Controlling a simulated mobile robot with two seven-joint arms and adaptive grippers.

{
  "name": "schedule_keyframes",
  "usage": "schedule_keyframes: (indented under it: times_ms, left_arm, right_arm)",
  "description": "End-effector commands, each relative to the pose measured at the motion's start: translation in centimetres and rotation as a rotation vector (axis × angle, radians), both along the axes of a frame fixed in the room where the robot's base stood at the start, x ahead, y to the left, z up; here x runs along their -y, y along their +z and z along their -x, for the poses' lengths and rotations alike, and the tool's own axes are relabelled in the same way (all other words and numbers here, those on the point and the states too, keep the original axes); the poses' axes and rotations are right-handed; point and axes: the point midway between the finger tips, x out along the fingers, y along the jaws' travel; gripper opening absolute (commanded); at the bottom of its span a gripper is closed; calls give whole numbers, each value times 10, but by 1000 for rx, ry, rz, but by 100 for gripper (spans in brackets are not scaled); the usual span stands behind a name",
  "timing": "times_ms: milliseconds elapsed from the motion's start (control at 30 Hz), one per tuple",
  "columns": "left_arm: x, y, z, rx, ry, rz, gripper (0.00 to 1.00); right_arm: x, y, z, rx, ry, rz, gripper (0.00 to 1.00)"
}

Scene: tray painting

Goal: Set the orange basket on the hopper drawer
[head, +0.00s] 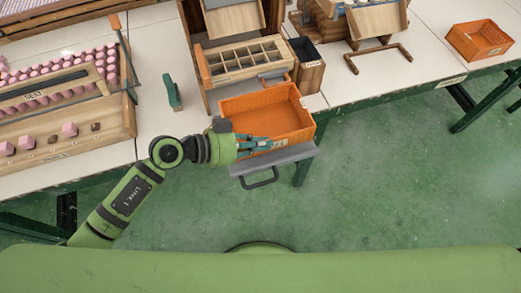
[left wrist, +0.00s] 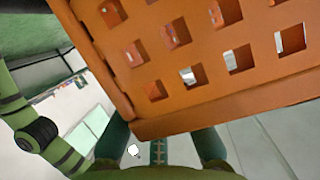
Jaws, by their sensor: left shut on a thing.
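The orange basket (head: 266,112) sits over the grey hopper drawer (head: 272,158), which is pulled out at the table's front edge with its dark handle hanging in front. The basket looks upright and empty; whether its bottom touches the drawer cannot be told. My left gripper (head: 272,144) is shut on the basket's near wall. In the left wrist view the basket's perforated side (left wrist: 200,60) fills the upper right, with the gripper fingers (left wrist: 158,152) below it. My right gripper is not in view.
Behind the basket stands a wooden compartment box (head: 243,62) with a dark bin (head: 306,50) beside it. A wooden tray of pink pieces (head: 60,100) and a green upright piece (head: 172,92) are at left. A second orange basket (head: 480,40) stands far right.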

Motion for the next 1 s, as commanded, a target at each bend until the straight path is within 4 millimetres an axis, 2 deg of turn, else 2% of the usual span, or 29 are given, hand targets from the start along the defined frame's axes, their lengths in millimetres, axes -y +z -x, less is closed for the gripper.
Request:
schedule_keyframes:
  times_ms: [200,267,667,700,733,767,1000]
  left_arm:
    - [0,-32,0,-3,1,0,0]
    - [0,-37,0,-1,0,0,0]
    - [0,-40,0,0,0,0,0]
    - [0,-41,0,0,0,0,16]
    - [0,-41,0,0,0,0,28]
    - [0,-41,0,0,0,0,32]
    - [0,-41,0,0,0,0,32]
  right_arm:
    - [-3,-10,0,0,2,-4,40]
    - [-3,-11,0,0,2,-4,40]
    - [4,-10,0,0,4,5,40]
    - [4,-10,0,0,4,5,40]
    - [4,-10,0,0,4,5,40]
    - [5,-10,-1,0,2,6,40]
    - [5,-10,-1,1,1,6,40]
